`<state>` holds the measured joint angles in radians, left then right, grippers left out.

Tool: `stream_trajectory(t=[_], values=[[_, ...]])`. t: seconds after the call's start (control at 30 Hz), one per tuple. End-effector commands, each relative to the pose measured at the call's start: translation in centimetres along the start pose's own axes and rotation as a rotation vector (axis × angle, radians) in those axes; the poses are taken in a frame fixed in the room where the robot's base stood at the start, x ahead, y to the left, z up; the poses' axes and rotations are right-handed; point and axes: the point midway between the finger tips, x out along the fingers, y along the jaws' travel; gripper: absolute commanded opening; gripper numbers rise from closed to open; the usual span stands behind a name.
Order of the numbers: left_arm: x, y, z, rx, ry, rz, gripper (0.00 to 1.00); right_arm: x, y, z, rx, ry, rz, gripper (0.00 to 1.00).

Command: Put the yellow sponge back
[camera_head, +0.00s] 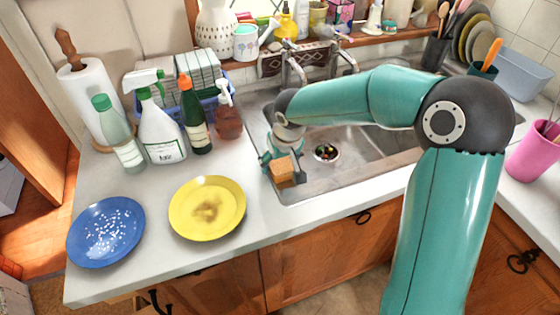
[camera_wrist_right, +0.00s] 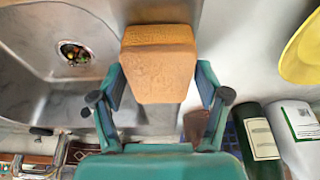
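The sponge (camera_head: 282,173) is a yellow-orange block. It sits between the fingers of my right gripper (camera_head: 280,161), over the left front part of the sink, near its rim. In the right wrist view the sponge (camera_wrist_right: 160,62) fills the gap between the two fingers of the gripper (camera_wrist_right: 160,85), with one finger against each side. The gripper looks shut on it. The height of the sponge above the sink edge is hard to tell. My left gripper is not in view.
The steel sink (camera_head: 350,165) has food scraps in its drain (camera_head: 326,153). A yellow plate (camera_head: 207,208) with a brown stain and a blue plate (camera_head: 106,232) lie on the left counter. Several bottles (camera_head: 160,130) stand behind them. A faucet (camera_head: 292,65) rises behind the sink.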

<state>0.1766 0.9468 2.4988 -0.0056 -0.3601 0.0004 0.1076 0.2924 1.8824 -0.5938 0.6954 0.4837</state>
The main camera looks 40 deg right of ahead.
Motion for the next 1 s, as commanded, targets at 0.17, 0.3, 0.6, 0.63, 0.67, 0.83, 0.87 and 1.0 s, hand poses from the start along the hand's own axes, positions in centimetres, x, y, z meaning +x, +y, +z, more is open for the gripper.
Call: stream_trajectory(t=[0.17,0.3,0.6,0.63,0.67,0.83,0.87,1.0], values=[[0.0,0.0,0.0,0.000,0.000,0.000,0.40,0.0,0.0,0.0,0.000,0.000,0.000,0.86],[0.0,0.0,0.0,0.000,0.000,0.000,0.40,0.0,0.0,0.0,0.000,0.000,0.000,0.86],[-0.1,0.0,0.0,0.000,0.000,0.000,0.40,-2.4,0.0,-0.2,0.001,0.005,0.000,0.86],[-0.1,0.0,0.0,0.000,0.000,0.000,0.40,-3.0,0.0,-0.2,0.000,0.006,0.000,0.86],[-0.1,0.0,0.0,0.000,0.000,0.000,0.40,-3.5,0.0,-0.1,0.001,0.006,-0.001,0.86],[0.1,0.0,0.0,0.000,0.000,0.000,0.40,-7.1,0.0,-0.1,0.001,0.006,-0.001,0.86],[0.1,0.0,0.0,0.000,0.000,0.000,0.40,-7.7,0.0,-0.2,0.001,0.006,-0.001,0.86],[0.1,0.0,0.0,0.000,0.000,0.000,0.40,-10.2,0.0,-0.1,0.001,0.004,-0.001,0.86]])
